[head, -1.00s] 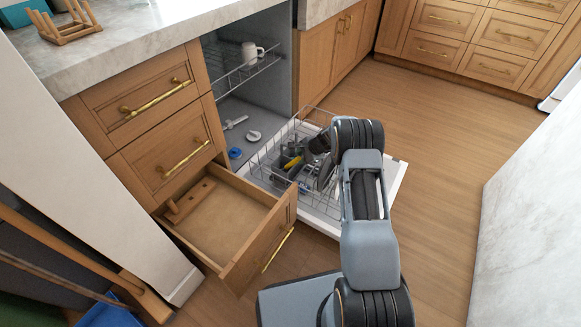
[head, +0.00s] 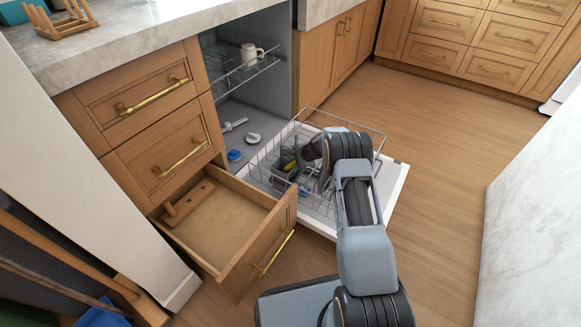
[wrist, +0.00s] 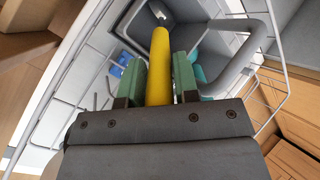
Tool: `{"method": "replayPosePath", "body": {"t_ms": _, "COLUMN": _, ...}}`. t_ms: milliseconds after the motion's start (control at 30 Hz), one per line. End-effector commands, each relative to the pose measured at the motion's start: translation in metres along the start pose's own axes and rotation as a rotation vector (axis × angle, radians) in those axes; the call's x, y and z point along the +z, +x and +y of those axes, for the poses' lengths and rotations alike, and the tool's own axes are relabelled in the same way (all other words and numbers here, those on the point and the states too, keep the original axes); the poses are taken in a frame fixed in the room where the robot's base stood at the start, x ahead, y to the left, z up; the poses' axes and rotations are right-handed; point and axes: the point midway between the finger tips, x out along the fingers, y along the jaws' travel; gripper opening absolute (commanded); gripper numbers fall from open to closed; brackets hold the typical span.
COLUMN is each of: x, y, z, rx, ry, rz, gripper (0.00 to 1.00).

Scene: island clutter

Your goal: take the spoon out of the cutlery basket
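In the wrist view a yellow handle (wrist: 160,62) with a rounded end lies between the two green fingers of my gripper (wrist: 159,80). In the head view a small yellow piece (head: 290,165) shows in the dishwasher rack, beside my gripper, which my own arm mostly hides. A thick grey loop (wrist: 244,56), seemingly the cutlery basket's handle, arches right of my fingers in the wrist view.
The wire rack (head: 268,172) sits on the lowered dishwasher door (head: 385,190). An open drawer (head: 225,225) is to its left, holding a wooden item. A white mug (head: 250,54) stands on the upper rack. Floor to the right is clear.

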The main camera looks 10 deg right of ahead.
Motion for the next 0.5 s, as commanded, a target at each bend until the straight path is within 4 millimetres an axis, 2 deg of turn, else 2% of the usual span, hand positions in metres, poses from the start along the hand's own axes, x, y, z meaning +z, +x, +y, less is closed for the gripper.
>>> {"method": "replayPosePath", "body": {"t_ms": 33, "x": 0.0, "y": -0.0001, "z": 0.0, "rx": 0.0, "ry": 0.0, "rz": 0.0, "gripper": 0.15}}
{"method": "replayPosePath", "body": {"t_ms": 200, "x": 0.0, "y": -0.0002, "z": 0.0001, "rx": 0.0, "ry": 0.0, "rz": 0.0, "gripper": 0.0}}
{"method": "replayPosePath", "body": {"t_ms": 500, "x": 0.0, "y": -0.0016, "z": -0.0003, "rx": 0.0, "ry": 0.0, "rz": 0.0, "gripper": 0.0}}
